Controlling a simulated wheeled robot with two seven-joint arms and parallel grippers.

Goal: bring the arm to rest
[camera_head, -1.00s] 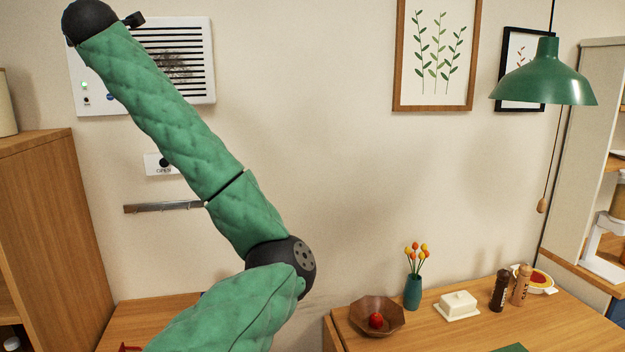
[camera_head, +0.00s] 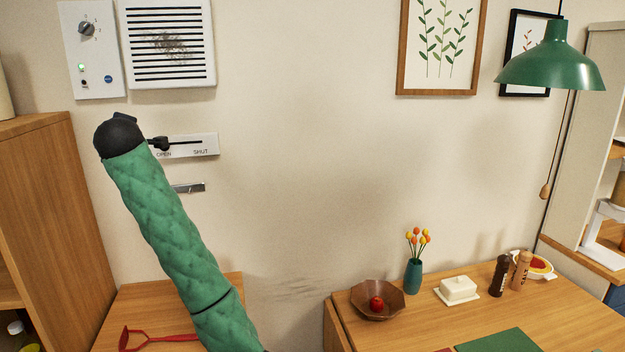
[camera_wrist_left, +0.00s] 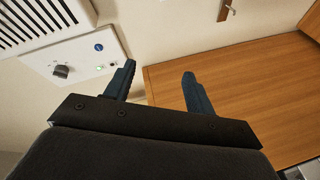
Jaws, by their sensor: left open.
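My left arm in its green padded sleeve (camera_head: 165,225) rises from the bottom of the head view and leans left. Its black wrist end (camera_head: 118,136) is in front of the wall, beside the OPEN end of the slider panel. The gripper fingers cannot be made out in the head view. In the left wrist view my left gripper (camera_wrist_left: 158,80) has its two dark blue fingers spread apart, with nothing between them. Beyond them are the wall and a wooden surface (camera_wrist_left: 240,85). My right gripper is in neither view.
A vent (camera_head: 168,45) and a knob panel (camera_head: 92,60) are on the wall above the wrist. The slider knob (camera_head: 159,143) is at OPEN. A tall wooden cabinet (camera_head: 50,215) stands left. A red utensil (camera_head: 150,338) lies on the low surface. The right table holds a bowl (camera_head: 395,303).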

